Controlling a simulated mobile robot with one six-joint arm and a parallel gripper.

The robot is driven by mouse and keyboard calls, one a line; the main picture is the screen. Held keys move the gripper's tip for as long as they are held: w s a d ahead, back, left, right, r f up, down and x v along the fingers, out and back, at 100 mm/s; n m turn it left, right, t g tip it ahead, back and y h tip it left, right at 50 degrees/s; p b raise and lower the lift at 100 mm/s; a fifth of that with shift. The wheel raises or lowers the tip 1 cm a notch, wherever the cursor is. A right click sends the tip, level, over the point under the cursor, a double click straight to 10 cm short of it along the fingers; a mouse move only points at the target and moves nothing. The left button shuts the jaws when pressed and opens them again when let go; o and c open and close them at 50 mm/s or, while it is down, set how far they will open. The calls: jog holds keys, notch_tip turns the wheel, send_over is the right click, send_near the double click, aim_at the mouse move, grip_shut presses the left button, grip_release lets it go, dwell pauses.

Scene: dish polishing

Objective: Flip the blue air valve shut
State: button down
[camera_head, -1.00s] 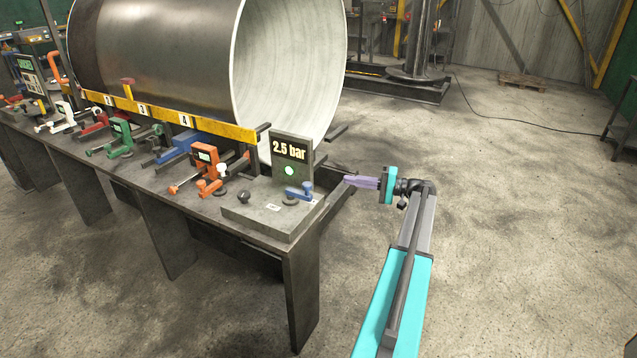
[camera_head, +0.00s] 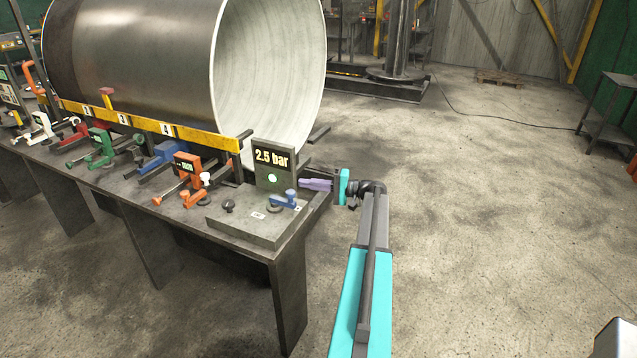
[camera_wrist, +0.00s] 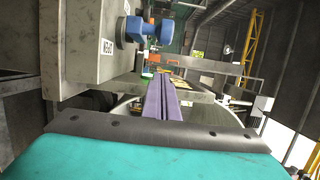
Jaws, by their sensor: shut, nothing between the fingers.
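The blue air valve (camera_head: 285,200) sits on the grey panel base at the right end of the bench, in front of the 2.5 bar display (camera_head: 271,167). In the wrist view the blue valve (camera_wrist: 150,31) shows at the top, beside a label reading OPEN (camera_wrist: 107,47). My gripper (camera_head: 303,184) has purple fingers, shut and empty, pointing left. In the head view its tips are close to the right of the valve and display; contact cannot be told. In the wrist view the fingers (camera_wrist: 161,97) point up the picture, below and apart from the valve.
A black knob (camera_head: 228,206) stands left of the valve on the same base. An orange clamp (camera_head: 189,182) and several coloured clamps line the bench. A large metal cylinder (camera_head: 150,60) lies behind them. The floor (camera_head: 480,220) to the right is open.

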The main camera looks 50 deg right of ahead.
jog(key=shift+s+a+p, duration=0.3)
jog(key=shift+a+p, duration=0.1)
jog(key=shift+a, duration=0.55)
jog(key=shift+s+a+p, duration=0.25)
jog(key=shift+a+p, duration=0.1)
jog(key=shift+a, duration=0.6)
jog(key=shift+s+d, duration=0.1)
jog(key=shift+s, duration=0.1)
